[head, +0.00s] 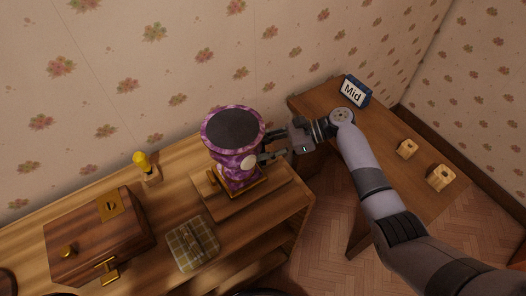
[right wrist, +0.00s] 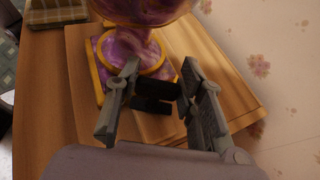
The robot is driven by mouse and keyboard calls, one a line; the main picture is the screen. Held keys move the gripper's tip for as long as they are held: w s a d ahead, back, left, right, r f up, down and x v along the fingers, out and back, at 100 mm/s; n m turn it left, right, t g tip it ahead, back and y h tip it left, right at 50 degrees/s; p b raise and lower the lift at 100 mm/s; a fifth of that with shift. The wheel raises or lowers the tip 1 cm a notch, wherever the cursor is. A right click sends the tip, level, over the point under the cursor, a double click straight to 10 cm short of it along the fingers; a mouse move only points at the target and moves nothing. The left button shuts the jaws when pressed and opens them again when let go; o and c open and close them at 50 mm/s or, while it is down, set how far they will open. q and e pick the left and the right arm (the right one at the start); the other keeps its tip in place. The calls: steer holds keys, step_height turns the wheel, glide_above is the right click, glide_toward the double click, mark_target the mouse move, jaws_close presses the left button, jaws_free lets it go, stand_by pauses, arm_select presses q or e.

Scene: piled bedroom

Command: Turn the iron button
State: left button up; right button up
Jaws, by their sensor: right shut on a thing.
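A purple marbled urn-like piece (head: 232,139) with a dark round top and a gold-edged foot stands on a wooden board. A pale round disc (head: 249,162) shows on its side. My right gripper (head: 268,146) is at its right side, one finger above and one by the disc. In the right wrist view, the urn's stem and foot (right wrist: 130,50) show just beyond the fingers, and a dark piece (right wrist: 155,97) lies between them. I cannot make out the iron button clearly; the fingers may hide it. My left gripper is out of view.
A wooden box (head: 84,250) with gold fittings, a yellow-knobbed item (head: 145,163) and a plaid item (head: 192,244) share the dresser. A side table (head: 385,190) at the right holds a "Mid" sign (head: 354,91) and two small wooden blocks (head: 440,178).

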steer(key=n+g+b, duration=0.1)
steer(key=b, duration=0.1)
steer(key=n+g+h+b, duration=0.1)
steer(key=n+g+b, duration=0.2)
steer(key=b, duration=0.1)
steer(key=shift+f+g+h, duration=0.25)
steer(key=shift+g+h, duration=0.15)
steer(key=shift+r+n+g+h+b, duration=0.15)
steer(key=shift+n+g+h+b, duration=0.25)
steer(key=shift+n+g+b, duration=0.45)
steer(key=o, duration=1.2)
steer(key=shift+c, duration=0.2)
steer(key=shift+r+t, duration=0.1)
steer(key=shift+t, duration=0.15)
